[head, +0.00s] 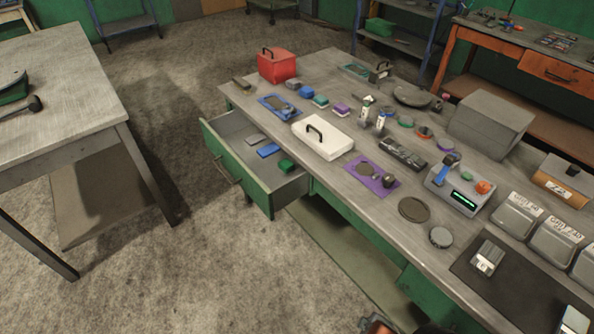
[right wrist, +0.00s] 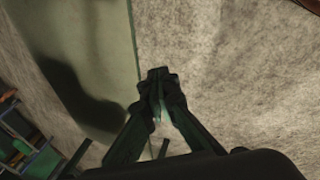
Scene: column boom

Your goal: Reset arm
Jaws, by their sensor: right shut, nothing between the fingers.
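My right gripper (right wrist: 158,76) shows in the right wrist view with its fingertips together and nothing between them. It points down over the bare floor, beside a flat green surface. A small part at the bottom edge of the head view may belong to my right arm; too little shows to tell. My left gripper is in neither view.
A grey workbench (head: 385,208) holds a red box (head: 277,66), a white handled case (head: 323,137), a purple mat (head: 372,182) and a device with a green display (head: 460,192). Its green drawer (head: 237,184) stands open, with small blocks inside.

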